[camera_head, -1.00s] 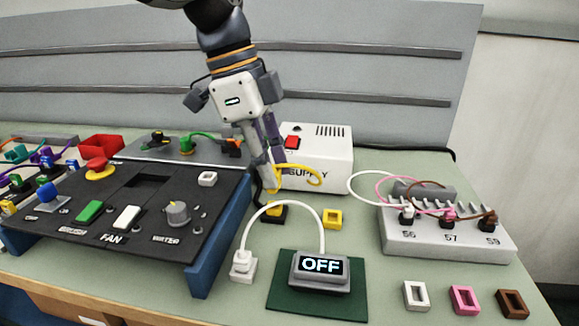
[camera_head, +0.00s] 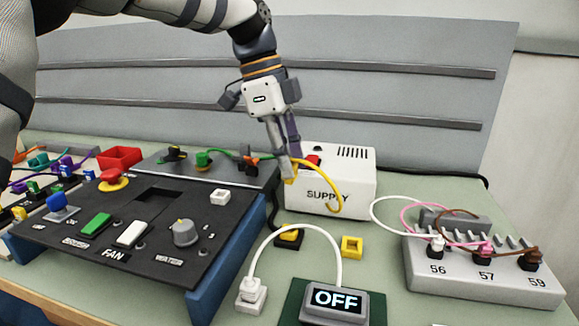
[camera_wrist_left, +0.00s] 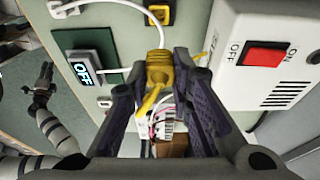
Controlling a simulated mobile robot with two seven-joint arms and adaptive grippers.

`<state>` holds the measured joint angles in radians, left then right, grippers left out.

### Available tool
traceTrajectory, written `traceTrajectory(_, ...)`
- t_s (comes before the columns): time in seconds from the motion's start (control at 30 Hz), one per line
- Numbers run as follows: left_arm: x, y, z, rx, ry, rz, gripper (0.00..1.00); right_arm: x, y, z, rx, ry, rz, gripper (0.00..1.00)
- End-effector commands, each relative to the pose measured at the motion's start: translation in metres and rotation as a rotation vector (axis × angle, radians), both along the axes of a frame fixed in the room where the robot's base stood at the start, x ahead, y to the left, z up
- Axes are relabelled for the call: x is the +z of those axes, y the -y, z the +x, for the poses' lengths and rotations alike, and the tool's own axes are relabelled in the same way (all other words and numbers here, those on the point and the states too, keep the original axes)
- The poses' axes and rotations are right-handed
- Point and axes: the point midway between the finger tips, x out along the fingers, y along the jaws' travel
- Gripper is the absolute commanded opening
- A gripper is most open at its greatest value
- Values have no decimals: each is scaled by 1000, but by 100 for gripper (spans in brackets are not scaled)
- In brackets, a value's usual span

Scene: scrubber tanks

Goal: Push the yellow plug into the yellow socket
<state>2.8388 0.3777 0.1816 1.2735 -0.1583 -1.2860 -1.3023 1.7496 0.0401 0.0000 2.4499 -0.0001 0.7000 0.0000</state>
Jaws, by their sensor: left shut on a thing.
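My left gripper (camera_head: 290,174) is shut on the yellow plug (camera_wrist_left: 158,75), which shows between its fingers in the left wrist view. It holds the plug above the table, in front of the left side of the supply box. The plug's yellow cord (camera_head: 338,187) loops to the right and down. The yellow socket (camera_head: 352,246), a small square ring, lies on the table to the right of and below the gripper in the head view, apart from the plug. A dark block with a yellow top (camera_head: 289,238) sits left of the socket. My right gripper (camera_wrist_left: 42,82) shows small in the wrist view.
The white supply box (camera_head: 330,182) stands behind the socket. A white cord (camera_head: 292,228) arches from a white plug (camera_head: 252,293) to the OFF display (camera_head: 336,299). The black control panel (camera_head: 135,225) is left, a grey plug rack (camera_head: 480,275) right.

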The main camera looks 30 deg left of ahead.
Motion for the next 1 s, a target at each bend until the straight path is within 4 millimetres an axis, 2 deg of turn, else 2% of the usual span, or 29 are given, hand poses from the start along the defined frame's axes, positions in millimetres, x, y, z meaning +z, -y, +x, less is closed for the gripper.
traceTrajectory(0.27, 8, 0, -3, 0, 13, 0, 0, 10, 0, 10, 0, 36, 0, 40)
traceTrajectory(0.47, 2, 0, -2, 0, 5, -1, 0, 8, 0, 8, 0, 28, 0, 40)
traceTrajectory(1.0, -53, 0, -2, 1, 2, 0, 0, 12, 0, 12, 0, 44, 0, 40)
